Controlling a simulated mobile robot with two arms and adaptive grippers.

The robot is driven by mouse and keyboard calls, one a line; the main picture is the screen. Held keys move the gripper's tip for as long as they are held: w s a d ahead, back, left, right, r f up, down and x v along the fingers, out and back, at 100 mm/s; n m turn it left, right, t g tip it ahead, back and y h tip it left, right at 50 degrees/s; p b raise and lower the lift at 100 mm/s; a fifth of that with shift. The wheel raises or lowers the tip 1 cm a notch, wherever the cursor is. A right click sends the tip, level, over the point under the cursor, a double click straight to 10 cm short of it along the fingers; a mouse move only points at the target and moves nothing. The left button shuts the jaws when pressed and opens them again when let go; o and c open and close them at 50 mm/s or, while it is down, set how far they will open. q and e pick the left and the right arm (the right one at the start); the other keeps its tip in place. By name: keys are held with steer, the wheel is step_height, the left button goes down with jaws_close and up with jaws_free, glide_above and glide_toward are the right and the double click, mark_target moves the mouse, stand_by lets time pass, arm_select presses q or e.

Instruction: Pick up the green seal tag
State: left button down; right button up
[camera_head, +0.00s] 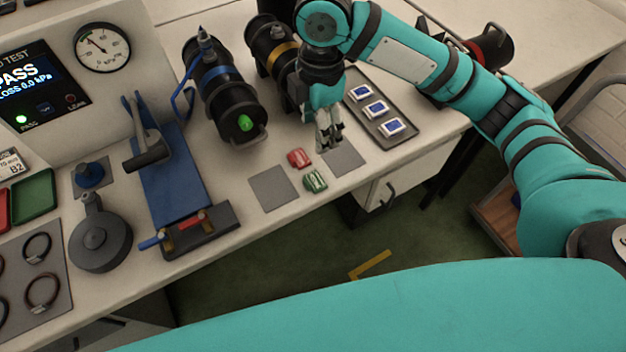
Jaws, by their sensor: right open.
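The green seal tag (315,181) lies on the white bench near its front edge, between two grey square pads. A red seal tag (299,158) lies just behind it. My right gripper (328,146) points down above the bench, behind and slightly right of the green tag. It is open and nothing shows between its fingers. It appears apart from both tags, though its exact height is hard to tell. My left gripper is not in view.
Grey pads (272,188) and (343,160) flank the tags. A tray (388,143) with several blue-and-white items is at right. Black cylinders (222,95) lie behind. A blue clamp fixture (170,185) stands left. The bench's front edge is close to the green tag.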

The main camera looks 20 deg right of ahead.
mark_target(319, 179)
steer(key=f, duration=1.1)
steer(key=f+p, duration=0.1)
steer(key=f, duration=0.4)
steer(key=shift+d+f, duration=0.25)
steer(key=shift+f, duration=0.05)
steer(key=c, duration=0.5)
steer(key=shift+r, duration=0.1)
